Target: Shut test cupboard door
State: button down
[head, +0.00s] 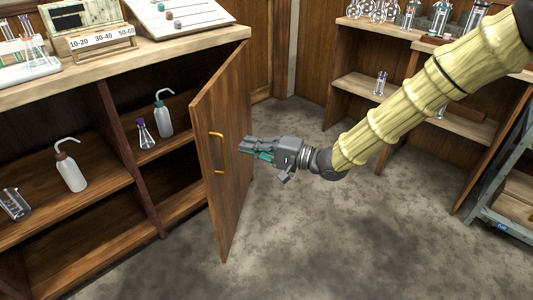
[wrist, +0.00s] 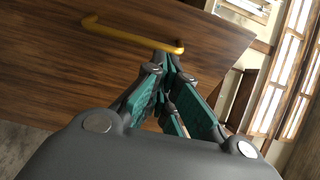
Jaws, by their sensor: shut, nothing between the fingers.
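The cupboard door (head: 232,150) is wooden and stands open, swung out from the cupboard (head: 125,150) in the head view. A yellow bar handle (head: 218,153) is fixed on its face. The door (wrist: 100,70) and handle (wrist: 130,37) also show in the wrist view. My gripper (head: 243,148) is shut and empty, just right of the door and handle in the head view. In the wrist view my gripper (wrist: 165,65) has its fingertips close to the handle's end. I cannot tell whether they touch the door.
Inside the cupboard stand wash bottles (head: 70,172) and a purple flask (head: 145,133). Racks and a labelled box (head: 90,35) sit on top. Shelves with glassware (head: 380,83) stand at the back right, a metal rack (head: 505,205) at the right. The floor (head: 330,235) is clear.

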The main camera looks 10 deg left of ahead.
jog(key=shift+b+x, duration=0.75)
jog(key=shift+x, duration=1.4)
jog(key=shift+a, duration=0.15)
